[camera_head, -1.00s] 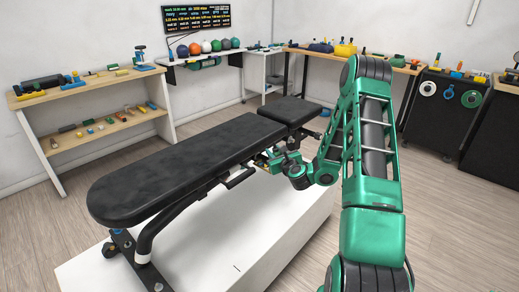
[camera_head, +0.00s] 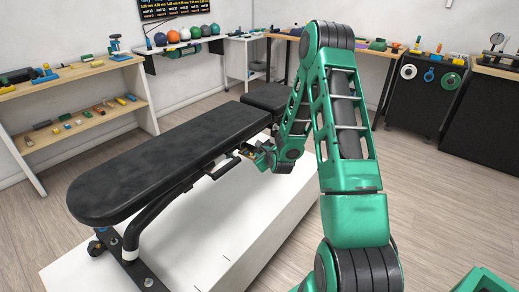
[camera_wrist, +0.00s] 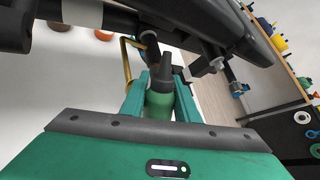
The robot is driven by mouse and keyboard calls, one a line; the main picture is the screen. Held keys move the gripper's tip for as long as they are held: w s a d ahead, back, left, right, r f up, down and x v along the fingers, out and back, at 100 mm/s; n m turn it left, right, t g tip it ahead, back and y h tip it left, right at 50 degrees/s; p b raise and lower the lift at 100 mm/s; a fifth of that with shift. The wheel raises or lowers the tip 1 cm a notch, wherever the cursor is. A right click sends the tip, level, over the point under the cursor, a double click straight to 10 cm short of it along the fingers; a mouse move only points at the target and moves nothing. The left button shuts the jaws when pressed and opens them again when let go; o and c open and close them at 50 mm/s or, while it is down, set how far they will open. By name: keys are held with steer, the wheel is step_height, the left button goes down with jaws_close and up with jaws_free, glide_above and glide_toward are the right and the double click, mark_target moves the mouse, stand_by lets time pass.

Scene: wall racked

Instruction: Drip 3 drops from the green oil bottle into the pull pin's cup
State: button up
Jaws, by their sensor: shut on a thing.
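My gripper (camera_wrist: 158,100) is shut on the green oil bottle (camera_wrist: 158,106), one teal finger on each side of it. The bottle's dark nozzle (camera_wrist: 166,68) points up the wrist picture, toward the bench's black frame. In the head view my gripper (camera_head: 262,154) is beside the black weight bench (camera_head: 165,160), below its pad near the seat end; the bottle is too small to make out there. A short dark fitting (camera_wrist: 149,40) on the frame, just beyond the nozzle, may be the pull pin. I cannot make out its cup or any drops.
The bench stands on a low white platform (camera_head: 215,235). A yellow bent bar (camera_wrist: 126,62) is close to my left finger in the wrist view. Wooden shelves (camera_head: 85,68) stand at the left, and a black cabinet (camera_head: 425,95) at the right. Open floor lies right of the platform.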

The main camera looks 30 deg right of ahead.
steer(key=shift+s+d+f+n+g+h, duration=0.15)
steer(key=shift+s+d+f+n+g, duration=0.15)
steer(key=shift+f, duration=0.3)
steer(key=shift+s+d+f+n+g+h, duration=0.1)
steer(key=shift+s+f+n+g+h, duration=0.1)
steer(key=shift+f+n+g, duration=0.3)
steer(key=shift+s+a+f, duration=0.1)
steer(key=shift+s+a, duration=0.05)
steer(key=shift+s, duration=0.1)
steer(key=shift+s+d+r+n+g+h, duration=0.25)
steer(key=shift+s+r+n+g+h, duration=0.1)
steer(key=shift+g, duration=0.3)
steer(key=shift+s+d+r+n+g+h, duration=0.2)
steer(key=shift+n+g+h, duration=0.1)
steer(key=shift+g, duration=0.35)
stand_by(1.4)
stand_by(1.4)
steer(key=m+t, duration=0.1)
steer(key=w+a+f+m+t+y, duration=0.1)
steer(key=t, duration=0.1)
steer(key=shift+w+f, duration=0.15)
steer(key=shift+w, duration=0.1)
